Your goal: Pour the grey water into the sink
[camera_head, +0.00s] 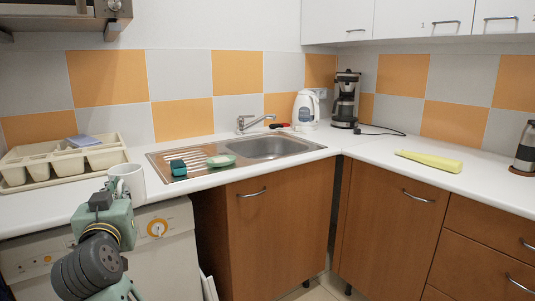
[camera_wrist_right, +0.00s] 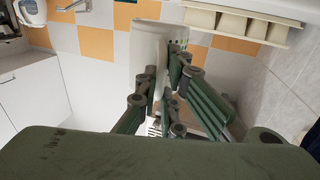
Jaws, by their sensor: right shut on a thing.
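A white mug (camera_head: 128,181) is held upright just above the counter's front edge, left of the sink. My right gripper (camera_head: 112,197) is shut on the mug; the mug also shows between its fingers in the right wrist view (camera_wrist_right: 147,50). I cannot see any grey water; the mug's inside is hidden. The steel sink (camera_head: 270,147) is set in the counter to the right of the mug, with its drainboard on the near left and a tap (camera_head: 246,124) behind the basin. My left gripper is not in view.
A dark teal item (camera_head: 178,167) and a pale green item (camera_head: 221,160) lie on the drainboard. A beige cutlery tray (camera_head: 45,172) stands left of the mug. A white kettle (camera_head: 305,110) and coffee maker (camera_head: 345,100) stand in the corner. A yellow-green bottle (camera_head: 430,161) lies right.

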